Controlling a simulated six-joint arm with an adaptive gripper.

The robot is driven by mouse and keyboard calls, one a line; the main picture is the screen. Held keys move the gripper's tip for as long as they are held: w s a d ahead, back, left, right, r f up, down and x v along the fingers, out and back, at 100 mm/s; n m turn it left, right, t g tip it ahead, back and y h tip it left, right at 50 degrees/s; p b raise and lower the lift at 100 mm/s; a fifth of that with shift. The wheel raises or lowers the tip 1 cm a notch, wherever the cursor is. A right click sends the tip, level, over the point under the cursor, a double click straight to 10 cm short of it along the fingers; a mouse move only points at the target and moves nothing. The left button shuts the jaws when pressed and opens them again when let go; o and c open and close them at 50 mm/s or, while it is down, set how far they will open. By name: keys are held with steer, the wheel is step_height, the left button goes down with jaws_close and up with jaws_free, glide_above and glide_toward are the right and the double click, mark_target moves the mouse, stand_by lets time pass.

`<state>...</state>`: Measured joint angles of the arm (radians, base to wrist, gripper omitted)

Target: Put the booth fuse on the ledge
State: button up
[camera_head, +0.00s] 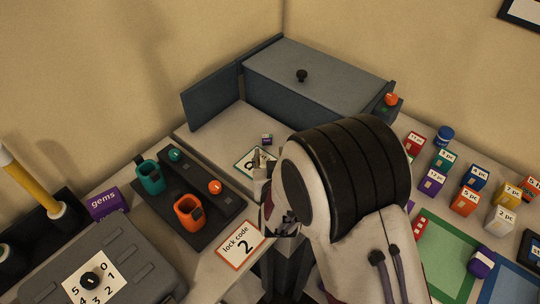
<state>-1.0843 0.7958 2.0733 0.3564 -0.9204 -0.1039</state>
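No object in view is marked as the booth fuse, and I cannot tell which one it is. A flat light-grey slab (208,143), which may be the ledge, lies in front of a blue-grey cabinet (320,72). A small purple-and-white block (267,139) sits on the slab. My gripper (262,160) is over the slab's front part, just nearer than that block and above a numbered card (245,163). My wrist hides most of the gripper, so its opening and any held thing are unclear.
A dark panel (212,100) stands at the cabinet's left. A "lock code 2" card (240,244) lies in front. A grey dial box (110,262) is front left.

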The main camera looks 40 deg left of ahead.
steer(key=shift+r, duration=0.1)
stand_by(0.8)
steer(key=shift+d+r, duration=0.2)
steer(key=shift+r, duration=0.45)
steer(key=w+d+r+m+h, duration=0.2)
steer(key=w+d+r+m, duration=0.25)
steer(key=d+r, duration=1)
steer(key=s+d+r+m+g+h, duration=0.1)
steer(key=d+r+h, duration=0.15)
steer(key=d, duration=0.75)
steer(key=s+d+r+g+h, duration=0.1)
steer(key=d+r, duration=0.2)
steer(key=d, duration=0.7)
steer(key=s+d+m+g+h, duration=0.2)
steer(key=s+d+m+h, duration=0.1)
steer(key=s+d, duration=1.5)
steer(key=d+r+h, duration=0.1)
steer(key=d, duration=0.2)
